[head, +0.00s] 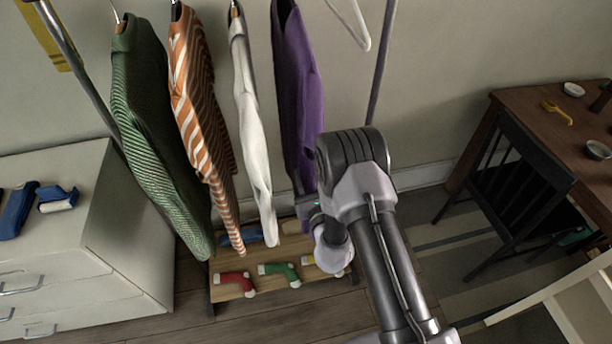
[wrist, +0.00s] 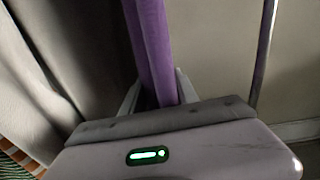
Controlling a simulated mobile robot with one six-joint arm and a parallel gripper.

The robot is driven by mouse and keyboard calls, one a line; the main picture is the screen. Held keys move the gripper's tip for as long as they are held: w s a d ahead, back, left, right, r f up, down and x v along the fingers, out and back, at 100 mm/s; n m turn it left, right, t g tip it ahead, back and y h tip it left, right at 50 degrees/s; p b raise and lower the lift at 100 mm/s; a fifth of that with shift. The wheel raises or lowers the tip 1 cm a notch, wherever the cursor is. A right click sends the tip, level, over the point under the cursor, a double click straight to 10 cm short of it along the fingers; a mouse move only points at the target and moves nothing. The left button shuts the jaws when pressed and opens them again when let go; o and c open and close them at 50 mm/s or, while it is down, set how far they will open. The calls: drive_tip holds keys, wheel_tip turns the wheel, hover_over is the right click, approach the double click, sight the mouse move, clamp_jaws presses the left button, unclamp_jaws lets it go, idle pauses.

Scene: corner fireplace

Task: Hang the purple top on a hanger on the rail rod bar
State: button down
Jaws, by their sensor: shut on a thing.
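The purple top (head: 297,85) hangs long and narrow in the head view, to the right of the white top; its upper end runs out of the picture. My gripper (head: 312,205) is low beside its lower part, largely hidden by my arm. In the wrist view my gripper (wrist: 157,92) is shut on a fold of the purple top (wrist: 150,45), with a finger on each side. The rail rod bar is out of view above. A pale empty hanger (head: 361,38) hangs to the right of the purple top.
Green (head: 145,110), orange-striped (head: 195,95) and white (head: 250,110) tops hang close on the left. Rack posts (head: 382,60) flank them. A low wooden shelf (head: 240,292) holds small coloured items. A dresser (head: 120,235) stands left; a chair (head: 515,185) and table (head: 500,100) right.

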sight(312, 187)
drive_tip(key=shift+s+r+p, duration=0.2)
drive_tip(key=shift+r+p, duration=0.2)
drive_tip(key=shift+r, duration=0.4)
drive_tip(key=shift+s+d+r, duration=0.25)
drive_tip(key=shift+s+r, duration=0.1)
drive_tip(key=shift+s, duration=0.4)
drive_tip(key=shift+s+d+r, duration=0.25)
drive_tip(key=shift+s+r, duration=0.05)
drive_tip(key=shift+s, duration=0.4)
